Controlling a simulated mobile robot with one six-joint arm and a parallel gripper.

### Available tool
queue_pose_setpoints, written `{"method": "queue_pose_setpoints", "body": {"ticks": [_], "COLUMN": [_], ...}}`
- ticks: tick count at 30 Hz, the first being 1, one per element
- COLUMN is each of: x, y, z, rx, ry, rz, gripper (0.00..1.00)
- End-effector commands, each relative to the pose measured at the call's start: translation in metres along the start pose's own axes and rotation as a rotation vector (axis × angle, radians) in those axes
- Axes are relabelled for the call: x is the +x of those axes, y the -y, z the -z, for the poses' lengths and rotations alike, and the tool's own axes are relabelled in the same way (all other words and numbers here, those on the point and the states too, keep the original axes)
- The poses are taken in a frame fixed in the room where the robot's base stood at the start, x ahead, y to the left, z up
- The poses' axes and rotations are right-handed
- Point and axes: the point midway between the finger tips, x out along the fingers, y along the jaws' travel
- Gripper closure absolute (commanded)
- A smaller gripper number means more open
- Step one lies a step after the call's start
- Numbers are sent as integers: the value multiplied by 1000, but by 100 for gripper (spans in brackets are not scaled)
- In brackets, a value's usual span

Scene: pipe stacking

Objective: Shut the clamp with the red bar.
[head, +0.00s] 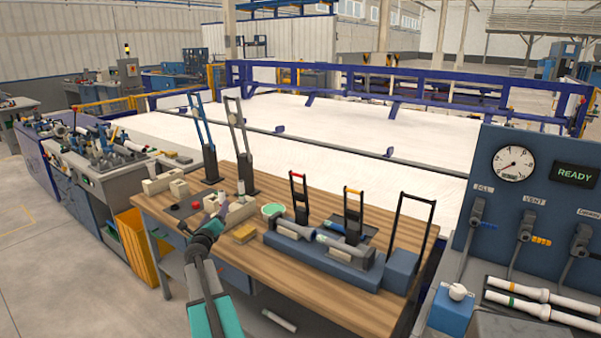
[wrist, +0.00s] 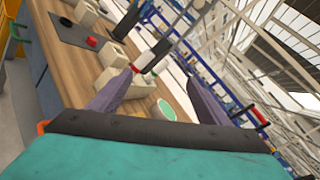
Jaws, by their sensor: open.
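The clamp with the red bar (head: 298,176) stands upright as a dark U-shaped lever at the left part of the blue fixture (head: 312,256). Its red bar (wrist: 259,114) also shows at the right edge of the wrist view, beyond my right finger. A grey pipe (head: 341,247) lies along the fixture beside the clamp. My gripper (head: 210,208) is over the left part of the wooden table, left of the clamp and apart from it. In the wrist view my gripper (wrist: 160,88) is open, with its two purple-grey fingers wide apart and nothing gripped.
A clamp with a yellow bar (head: 354,190) and a taller black lever (head: 417,198) stand to the right. Two tall levers, blue (head: 201,130) and grey (head: 236,125), rise behind my gripper. Cream blocks (head: 157,184), a green-topped round dish (head: 273,210) and a yellow block (head: 244,234) are nearby.

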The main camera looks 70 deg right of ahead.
Motion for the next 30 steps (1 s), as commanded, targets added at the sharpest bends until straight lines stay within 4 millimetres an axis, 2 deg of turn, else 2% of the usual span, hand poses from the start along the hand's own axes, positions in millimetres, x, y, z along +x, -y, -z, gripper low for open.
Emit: {"method": "queue_pose_setpoints", "body": {"ticks": [1, 3, 6, 9, 12, 15, 17, 30], "x": [17, 30, 39, 41, 39, 37, 36, 38], "y": [44, 97, 165, 216, 248, 264, 267, 268], "z": [5, 15, 31, 47, 58, 64, 65, 66], "rx": [88, 213, 374, 498, 579, 622, 632, 630], "ry": [-34, -78, -129, -164, -186, -197, -200, -200], "rz": [88, 203, 354, 476, 556, 598, 607, 608], "gripper": [30, 30, 30, 30, 30, 30, 30, 30]}}
